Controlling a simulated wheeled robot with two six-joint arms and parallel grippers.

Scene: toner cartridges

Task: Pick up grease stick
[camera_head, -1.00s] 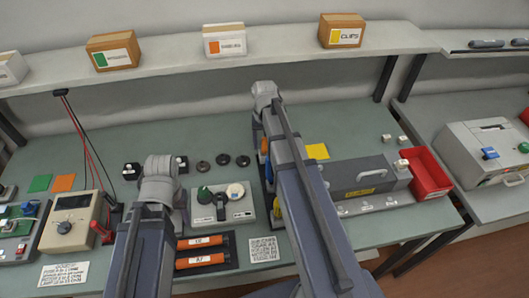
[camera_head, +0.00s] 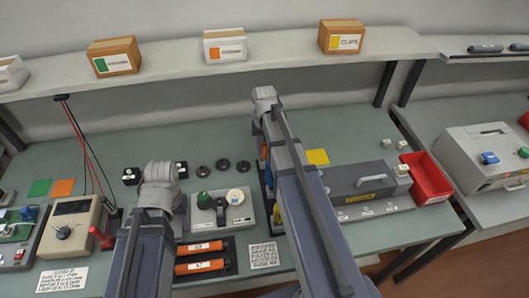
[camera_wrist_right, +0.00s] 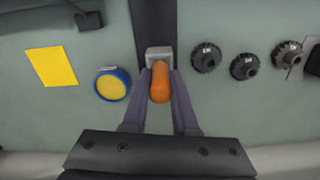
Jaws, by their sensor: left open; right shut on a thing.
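An orange stick (camera_wrist_right: 160,84), the grease stick by its look, is between the fingers of my right gripper (camera_wrist_right: 160,100) in the right wrist view. The fingers are shut on its sides. A grey square block (camera_wrist_right: 159,55) is at its far end, above a dark strip. I cannot tell whether the stick touches the strip. In the head view my right arm covers most of this spot; a little orange (camera_head: 263,148) shows beside the arm. My left gripper (camera_head: 158,192) is over the left part of the bench, its fingers hidden by its own wrist.
A yellow square (camera_wrist_right: 52,66) and a blue-rimmed yellow round item (camera_wrist_right: 112,84) lie left of the stick in the wrist view. Several black knobs (camera_wrist_right: 244,67) lie right. A grey case (camera_head: 360,187) and red bin (camera_head: 428,178) stand right of my right arm.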

